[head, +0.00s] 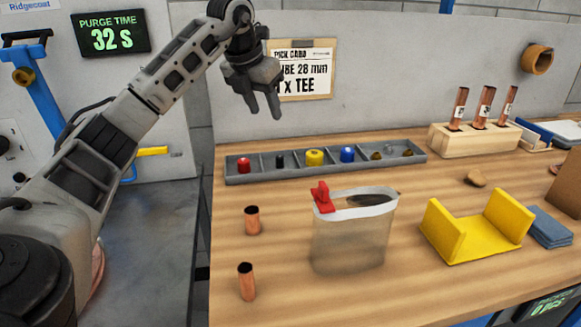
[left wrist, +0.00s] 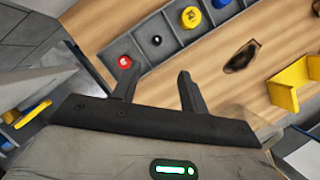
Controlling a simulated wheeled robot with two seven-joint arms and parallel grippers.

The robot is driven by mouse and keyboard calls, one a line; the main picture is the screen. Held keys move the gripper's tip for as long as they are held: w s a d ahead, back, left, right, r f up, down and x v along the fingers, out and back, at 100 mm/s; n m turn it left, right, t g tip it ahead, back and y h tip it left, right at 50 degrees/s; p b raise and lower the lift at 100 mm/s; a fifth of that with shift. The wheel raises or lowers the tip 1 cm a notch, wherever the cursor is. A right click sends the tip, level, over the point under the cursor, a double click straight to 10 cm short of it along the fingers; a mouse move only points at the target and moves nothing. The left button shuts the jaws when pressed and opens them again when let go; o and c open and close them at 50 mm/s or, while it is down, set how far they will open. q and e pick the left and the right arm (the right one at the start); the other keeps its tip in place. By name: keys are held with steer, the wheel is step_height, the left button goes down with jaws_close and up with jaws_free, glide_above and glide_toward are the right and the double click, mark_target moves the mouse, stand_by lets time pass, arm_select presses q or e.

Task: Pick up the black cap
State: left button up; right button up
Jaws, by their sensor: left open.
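The black cap (head: 280,160) sits in a compartment of the long grey tray (head: 236,179), between the compartments with the red cap (head: 244,165) and the yellow cap (head: 314,157). In the left wrist view the black cap (left wrist: 156,40) lies beyond my fingertips, with the red cap (left wrist: 125,62) to its left. My left gripper (head: 264,114) is open and empty, raised above the tray and pointing down. Its two fingers also show apart in the left wrist view (left wrist: 157,78). My right gripper is not in view.
A blue cap (head: 347,154) and small brass pieces share the tray. In front stand two copper tubes (head: 252,221), a clear bag with a red clip (head: 350,240) and a yellow holder (head: 477,228). A wooden block with copper tubes (head: 474,139) is at the right back.

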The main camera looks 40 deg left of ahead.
arm_select(q)
glide_above(279, 157)
steer(key=s, duration=0.2)
steer(key=f, duration=1)
steer(key=shift+w+d, duration=0.1)
steer(key=shift+d, duration=0.25)
steer(key=shift+a+p+x, duration=0.2)
steer(key=shift+p+x, duration=0.1)
steer(key=shift+x, duration=2.35)
jaws_close()
